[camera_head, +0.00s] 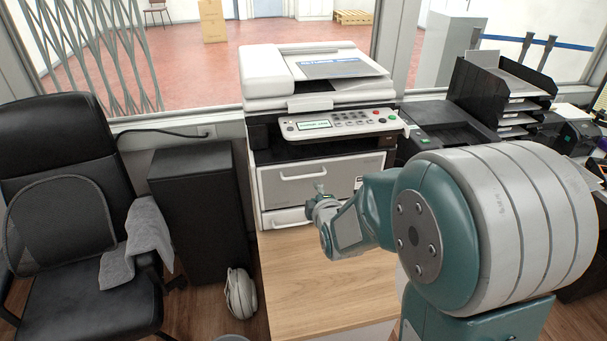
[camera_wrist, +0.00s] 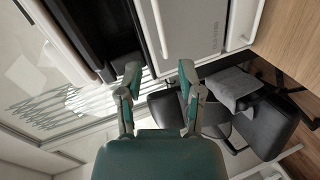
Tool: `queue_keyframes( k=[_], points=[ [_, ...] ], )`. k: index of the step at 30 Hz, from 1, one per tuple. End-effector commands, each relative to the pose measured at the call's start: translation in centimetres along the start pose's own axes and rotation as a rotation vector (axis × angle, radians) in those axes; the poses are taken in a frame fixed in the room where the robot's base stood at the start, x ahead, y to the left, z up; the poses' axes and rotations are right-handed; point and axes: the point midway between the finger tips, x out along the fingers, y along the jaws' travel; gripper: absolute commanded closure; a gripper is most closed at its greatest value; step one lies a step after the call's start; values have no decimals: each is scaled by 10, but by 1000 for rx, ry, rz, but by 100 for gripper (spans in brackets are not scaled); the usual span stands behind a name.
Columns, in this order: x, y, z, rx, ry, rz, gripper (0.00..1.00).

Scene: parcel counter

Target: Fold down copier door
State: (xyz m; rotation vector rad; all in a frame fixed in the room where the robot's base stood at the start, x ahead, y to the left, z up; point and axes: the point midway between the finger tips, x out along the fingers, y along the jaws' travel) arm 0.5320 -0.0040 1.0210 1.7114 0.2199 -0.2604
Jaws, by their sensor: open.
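The copier (camera_head: 268,82) stands at the back of a wooden counter. Its front door (camera_head: 283,192) is a light grey panel that looks upright and closed, with a bar handle (camera_head: 303,176) near its top. My gripper (camera_head: 319,191) is in front of the door, below the handle, and hides part of the panel. In the wrist view the door (camera_wrist: 200,28) and its white handle (camera_wrist: 158,25) show at the top, turned sideways. There my gripper (camera_wrist: 160,71) has its two fingers apart with nothing between them. The fingers look clear of the handle.
A drawer front (camera_head: 285,217) sits below the door. The wooden counter top (camera_head: 325,285) in front of the copier is clear. Black trays (camera_head: 500,95) stand on the right. A black cabinet (camera_head: 192,210) and an office chair (camera_head: 65,200) with a grey towel (camera_head: 143,240) are on the left.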

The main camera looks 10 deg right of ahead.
Motion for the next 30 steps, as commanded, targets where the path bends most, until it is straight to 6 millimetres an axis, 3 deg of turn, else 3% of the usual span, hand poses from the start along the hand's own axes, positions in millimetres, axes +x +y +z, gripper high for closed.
queue_keyframes(
  k=[4,11,24,30],
  points=[
    [14,-10,2,-120,7,65,52],
    [28,-9,0,-163,8,93,52],
    [104,-3,-1,-160,8,91,52],
    [122,0,-1,-160,8,92,52]
  ],
)
